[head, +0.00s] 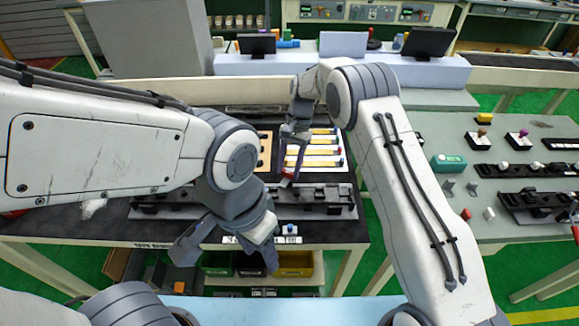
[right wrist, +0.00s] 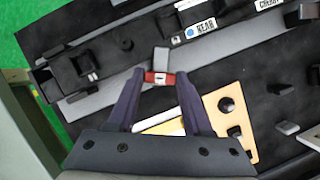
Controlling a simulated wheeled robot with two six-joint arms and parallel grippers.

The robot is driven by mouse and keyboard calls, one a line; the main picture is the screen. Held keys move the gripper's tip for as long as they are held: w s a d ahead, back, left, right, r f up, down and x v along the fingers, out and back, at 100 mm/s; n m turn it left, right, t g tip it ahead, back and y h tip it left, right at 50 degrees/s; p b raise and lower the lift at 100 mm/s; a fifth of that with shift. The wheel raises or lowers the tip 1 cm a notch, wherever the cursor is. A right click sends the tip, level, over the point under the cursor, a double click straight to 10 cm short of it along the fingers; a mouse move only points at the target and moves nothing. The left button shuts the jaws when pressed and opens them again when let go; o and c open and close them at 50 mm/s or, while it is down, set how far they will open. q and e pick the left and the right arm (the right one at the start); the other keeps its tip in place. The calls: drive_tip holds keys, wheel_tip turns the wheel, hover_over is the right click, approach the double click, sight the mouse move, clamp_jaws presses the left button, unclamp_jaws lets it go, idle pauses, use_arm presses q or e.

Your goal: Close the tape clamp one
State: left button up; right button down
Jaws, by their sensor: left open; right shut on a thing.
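In the head view my right gripper (head: 290,168) reaches down over the work table near the black fixture rail (head: 315,200). In the right wrist view its fingers (right wrist: 160,82) are shut on a small red piece with a grey block at its far side (right wrist: 162,77). The red piece (head: 286,181) also shows in the head view, at the rail's back edge. It may be the tape clamp's handle; I cannot tell which clamp it is. My left gripper (head: 226,245) is open and empty over the table's front edge, left of the rail's middle.
A panel with white and yellow strips (head: 312,150) lies behind the rail, beside a tan plate (head: 264,150). Coloured bins (head: 294,264) sit under the table. A second bench (head: 450,200) with fixtures stands at the right. Bare black tabletop (head: 75,222) lies at the left.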

drive_tip(key=n+h, duration=0.2)
drive_tip(key=n, duration=0.3)
drive_tip(key=shift+w+a+n, duration=0.1)
drive_tip(key=shift+n, duration=0.2)
drive_tip(key=shift+r, duration=0.1)
idle(0.3)
drive_tip(key=shift+c, duration=1.6)
unclamp_jaws()
drive_tip(key=p+v, duration=0.9)
drive_tip(key=v, duration=0.1)
drive_tip(key=shift+w, duration=0.2)
drive_tip(key=shift+a+r, duration=0.1)
